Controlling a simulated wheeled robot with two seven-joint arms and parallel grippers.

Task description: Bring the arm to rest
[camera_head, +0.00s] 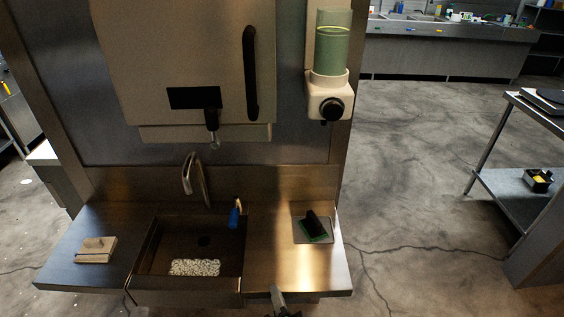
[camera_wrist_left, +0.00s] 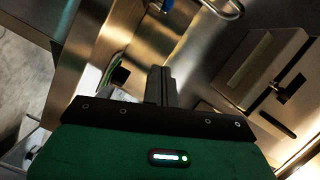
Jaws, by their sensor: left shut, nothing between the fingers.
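My left gripper (camera_head: 278,296) shows only as a small tip at the bottom edge of the head view, in front of the counter's front edge. In the left wrist view its fingers (camera_wrist_left: 160,84) are together with nothing between them. The steel counter (camera_head: 290,270) with its sink (camera_head: 190,256) lies beyond the gripper. The gripper touches no object that I can see. My right gripper is in neither view.
The sink holds a pale granular patch (camera_head: 195,267). A curved faucet (camera_head: 196,180) and a blue-handled item (camera_head: 235,215) stand near it. A dark green scrubber (camera_head: 314,229) lies on the right, a wooden block (camera_head: 96,249) on the left. A soap dispenser (camera_head: 329,95) hangs above.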

